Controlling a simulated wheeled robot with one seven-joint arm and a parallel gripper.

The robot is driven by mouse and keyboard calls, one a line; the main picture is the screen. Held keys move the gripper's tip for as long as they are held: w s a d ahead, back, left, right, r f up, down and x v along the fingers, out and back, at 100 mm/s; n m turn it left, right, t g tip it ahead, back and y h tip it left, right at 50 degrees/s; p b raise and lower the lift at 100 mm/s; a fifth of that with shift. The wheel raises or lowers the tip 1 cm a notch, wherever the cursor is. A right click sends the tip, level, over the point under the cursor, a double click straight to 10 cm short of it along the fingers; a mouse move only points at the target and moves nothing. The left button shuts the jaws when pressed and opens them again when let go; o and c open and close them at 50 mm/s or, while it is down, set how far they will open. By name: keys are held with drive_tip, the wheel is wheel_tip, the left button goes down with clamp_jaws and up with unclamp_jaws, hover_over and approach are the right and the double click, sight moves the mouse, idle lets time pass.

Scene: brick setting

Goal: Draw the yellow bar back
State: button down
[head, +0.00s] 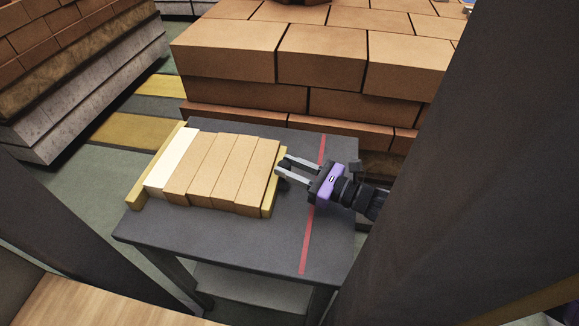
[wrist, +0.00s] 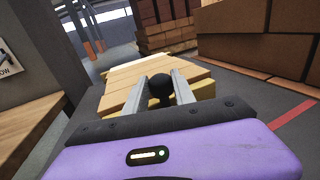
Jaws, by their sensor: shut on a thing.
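A yellow bar (head: 275,182) stands on edge along the right end of a row of tan bricks (head: 222,170) on a dark table. It also shows just past the fingers in the wrist view (wrist: 205,89). A round black knob (wrist: 160,87) stands in front of this bar. My gripper (head: 283,165) reaches in from the right and is shut on the knob, one finger on each side. A white block (head: 172,161) and a second yellow strip (head: 157,168) lie at the row's left end. The bar appears against the last brick; its far face is hidden.
The dark table (head: 240,240) has bare room right of the bar, crossed by a red line (head: 307,237). Large stacked brick blocks (head: 320,55) stand close behind. Another stack (head: 80,95) is at the upper left, and a wooden surface (head: 90,305) at the lower left.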

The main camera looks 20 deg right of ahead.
drive_tip(key=shift+s, duration=0.1)
drive_tip(key=s+d+b, duration=0.1)
drive_tip(key=s+d, duration=0.1)
drive_tip(key=d, duration=0.1)
drive_tip(key=s+d+b, duration=0.1)
drive_tip(key=s+d, duration=0.1)
drive_tip(key=d, duration=0.1)
drive_tip(key=s+d+b, duration=0.1)
drive_tip(key=s+d, duration=0.2)
drive_tip(key=d, duration=0.1)
drive_tip(key=shift+d+f, duration=0.1)
drive_tip(key=c, duration=1)
unclamp_jaws()
drive_tip(key=shift+s, duration=0.15)
drive_tip(key=shift+c, duration=0.2)
drive_tip(key=b+v, duration=0.2)
drive_tip(key=v, duration=0.5)
drive_tip(key=shift+s+d, duration=0.25)
drive_tip(key=shift+s, duration=0.05)
